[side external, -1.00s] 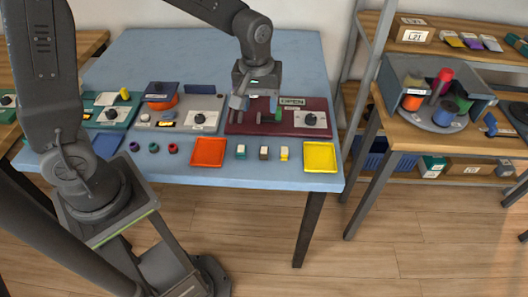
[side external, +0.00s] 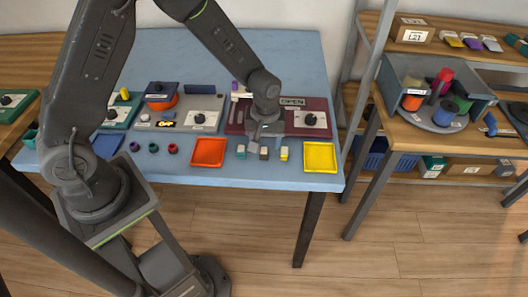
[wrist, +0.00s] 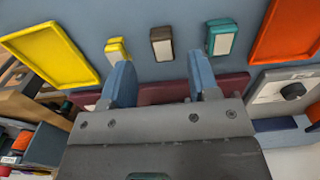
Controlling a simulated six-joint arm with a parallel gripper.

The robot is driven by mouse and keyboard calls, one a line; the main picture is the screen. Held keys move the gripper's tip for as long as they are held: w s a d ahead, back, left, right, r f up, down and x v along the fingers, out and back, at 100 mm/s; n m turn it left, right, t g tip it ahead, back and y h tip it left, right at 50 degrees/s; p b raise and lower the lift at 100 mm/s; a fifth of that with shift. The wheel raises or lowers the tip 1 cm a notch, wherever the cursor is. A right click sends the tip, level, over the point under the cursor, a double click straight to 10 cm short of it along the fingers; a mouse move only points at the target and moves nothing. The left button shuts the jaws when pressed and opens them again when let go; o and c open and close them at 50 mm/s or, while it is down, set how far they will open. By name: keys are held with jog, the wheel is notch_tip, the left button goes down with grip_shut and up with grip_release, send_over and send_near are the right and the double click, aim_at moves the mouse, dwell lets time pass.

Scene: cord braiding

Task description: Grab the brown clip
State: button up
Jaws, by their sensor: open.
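The brown clip (side external: 263,154), brown with a pale face, lies on the blue table in the middle of a row of three. In the wrist view the brown clip (wrist: 162,43) sits just beyond the fingertips, roughly centred between them. My gripper (side external: 258,144) is low, right behind the brown clip, and partly covers it in the side view. In the wrist view my gripper (wrist: 159,62) has its two blue-grey fingers wide apart with nothing between them. I see no contact with the clip.
A teal clip (side external: 241,151) and a yellow clip (side external: 284,153) flank the brown one closely. An orange tray (side external: 208,152) and a yellow tray (side external: 320,157) lie outside them. A maroon board (side external: 320,132) with an OPEN sign stands behind. The table's front edge is close.

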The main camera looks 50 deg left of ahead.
aim_at(264, 150)
notch_tip(264, 150, down, 4)
jog(key=shift+a+f, duration=0.1)
jog(key=shift+a, duration=0.05)
jog(key=shift+c, duration=0.4)
jog(key=c, duration=0.9)
